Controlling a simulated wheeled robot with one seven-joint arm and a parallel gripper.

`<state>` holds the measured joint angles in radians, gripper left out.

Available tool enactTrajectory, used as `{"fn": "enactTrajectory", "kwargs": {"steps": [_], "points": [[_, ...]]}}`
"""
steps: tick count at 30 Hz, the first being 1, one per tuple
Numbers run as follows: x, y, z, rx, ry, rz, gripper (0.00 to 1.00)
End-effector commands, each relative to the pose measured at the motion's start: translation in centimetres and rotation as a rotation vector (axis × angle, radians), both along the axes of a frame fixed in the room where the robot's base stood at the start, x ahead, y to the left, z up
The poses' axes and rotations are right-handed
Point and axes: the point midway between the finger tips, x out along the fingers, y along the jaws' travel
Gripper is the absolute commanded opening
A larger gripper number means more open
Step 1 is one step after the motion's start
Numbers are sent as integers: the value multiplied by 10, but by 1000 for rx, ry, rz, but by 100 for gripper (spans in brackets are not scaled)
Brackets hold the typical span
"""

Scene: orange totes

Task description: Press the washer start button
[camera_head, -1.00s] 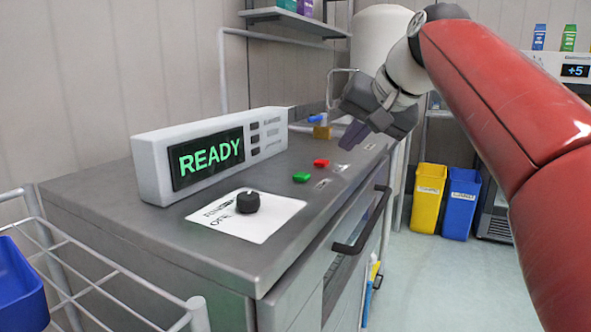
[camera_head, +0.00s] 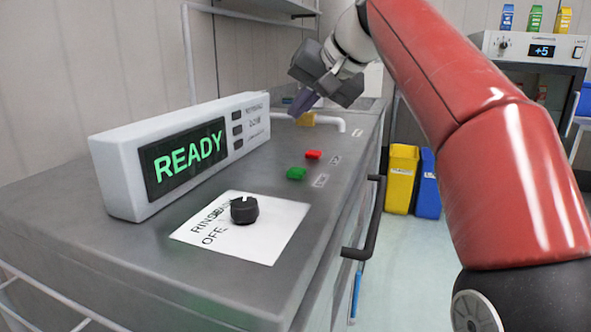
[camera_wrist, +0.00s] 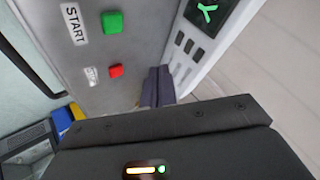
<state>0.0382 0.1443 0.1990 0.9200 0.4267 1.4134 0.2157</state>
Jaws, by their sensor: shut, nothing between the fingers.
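The washer (camera_head: 130,255) is a grey metal cabinet with a white display box (camera_head: 118,178) on top reading READY in green. The green start button (camera_head: 296,173) sits on the top, nearer than the red button (camera_head: 313,154). In the wrist view the green button (camera_wrist: 112,22) lies beside a START label (camera_wrist: 74,24), with the red button (camera_wrist: 116,71) below it. My gripper (camera_head: 297,112) is shut and empty. It hangs above the washer top, behind the buttons and apart from them. Its fingers also show in the wrist view (camera_wrist: 158,84).
A black knob (camera_head: 244,210) stands on a white plate in front of the buttons. A door handle (camera_head: 366,225) juts from the washer's right side. Yellow (camera_head: 402,180) and blue (camera_head: 428,190) bins stand on the floor beyond. Open floor lies to the right.

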Motion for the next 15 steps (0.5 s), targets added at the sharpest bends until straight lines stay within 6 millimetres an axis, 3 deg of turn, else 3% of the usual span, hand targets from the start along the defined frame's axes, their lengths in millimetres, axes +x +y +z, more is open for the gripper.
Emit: {"fn": "enactTrajectory", "kwargs": {"steps": [9, 15], "points": [[0, 0, -49, 0, 0, -2, 0], [0, 0, -71, -1, -1, -1, 0]]}}
